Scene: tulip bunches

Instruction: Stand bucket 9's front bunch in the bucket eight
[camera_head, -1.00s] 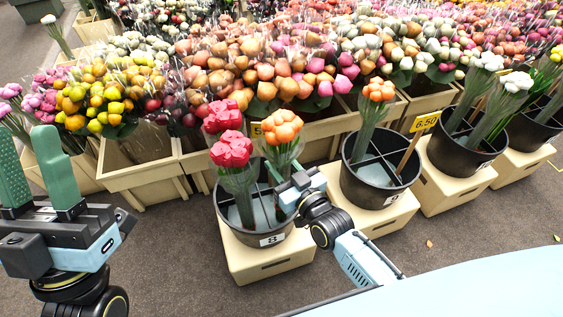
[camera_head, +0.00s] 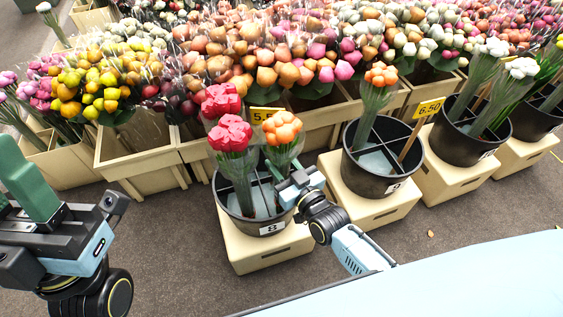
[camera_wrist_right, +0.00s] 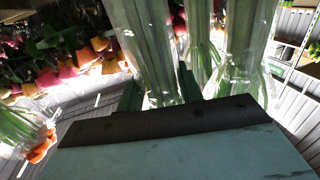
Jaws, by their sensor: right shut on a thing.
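Bucket 8 (camera_head: 238,222) is a round black bucket with cross dividers, on a cream block. Two red bunches (camera_head: 230,136) stand in its left part, one behind the other. An orange bunch (camera_head: 283,130) is upright at its right side, stems reaching inside the rim; their lower ends are hidden. My right gripper (camera_head: 288,184) is shut on this bunch's stems at the right rim; wrapped stems (camera_wrist_right: 155,55) fill the right wrist view. Bucket 9 (camera_head: 369,181), to the right, holds one orange bunch (camera_head: 378,92) at its back; its front is empty. My left gripper (camera_head: 20,185) is open and empty, partly out of frame.
More black buckets (camera_head: 462,143) on cream blocks stand at the right, one with white bunches. A price sign (camera_head: 430,106) stands at bucket 9. Wooden crates (camera_head: 140,165) packed with tulips line the back. Dark floor at front left is clear.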

